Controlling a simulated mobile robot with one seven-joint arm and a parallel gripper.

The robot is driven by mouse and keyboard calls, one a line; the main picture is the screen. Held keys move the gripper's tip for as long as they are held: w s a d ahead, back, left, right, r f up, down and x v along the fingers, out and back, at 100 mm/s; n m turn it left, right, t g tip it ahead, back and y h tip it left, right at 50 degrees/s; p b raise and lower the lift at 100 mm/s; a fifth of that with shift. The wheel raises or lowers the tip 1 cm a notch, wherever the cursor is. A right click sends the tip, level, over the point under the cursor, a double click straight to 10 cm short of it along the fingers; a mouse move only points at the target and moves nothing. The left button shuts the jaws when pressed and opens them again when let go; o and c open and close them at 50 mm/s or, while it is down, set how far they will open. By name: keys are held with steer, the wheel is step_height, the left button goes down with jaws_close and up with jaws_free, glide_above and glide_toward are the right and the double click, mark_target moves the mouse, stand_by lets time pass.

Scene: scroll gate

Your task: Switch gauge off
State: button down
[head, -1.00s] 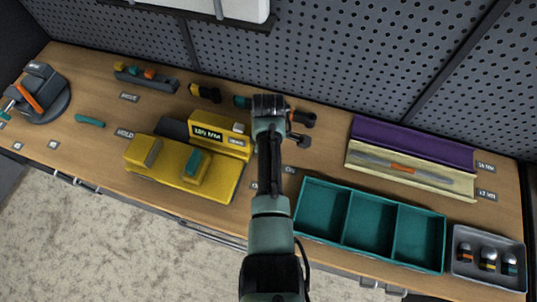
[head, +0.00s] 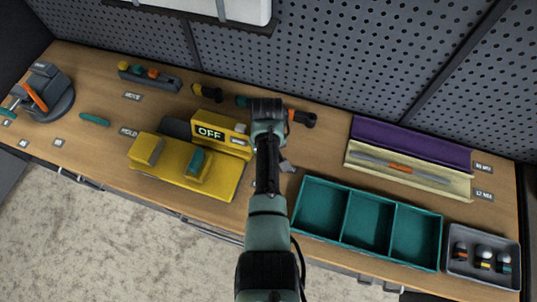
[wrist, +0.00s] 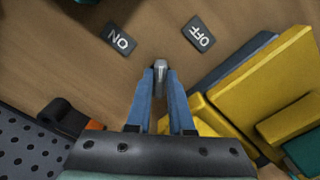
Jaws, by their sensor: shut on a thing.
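The yellow gauge (head: 225,182) stands on the bench left of my arm, and its display (head: 209,132) reads OFF. In the wrist view the gauge's yellow body (wrist: 262,85) is at the right. My gripper (wrist: 160,78) has its blue fingers closed on a small grey lever (wrist: 161,66). The lever sits between an ON label (wrist: 120,41) on the left and an OFF label (wrist: 198,34) on the right. In the head view my arm hides the fingers and the lever.
A teal three-part tray (head: 366,216) is right of my arm, with a grey tray (head: 483,255) of small parts beyond it. A black and orange tool (head: 303,118) lies behind my wrist. A perforated wall (head: 380,60) closes the back. A vise (head: 45,95) stands far left.

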steer(key=m, duration=0.3)
steer(key=shift+a+m, duration=0.15)
steer(key=shift+m, duration=0.15)
steer(key=shift+a+m, duration=0.1)
steer(key=shift+m, duration=1.8)
steer(key=shift+w, duration=0.1)
steer(key=c, duration=0.8)
jaws_free()
steer(key=shift+r, duration=0.1)
step_height(320, 180, up, 13)
steer(key=shift+b, duration=0.4)
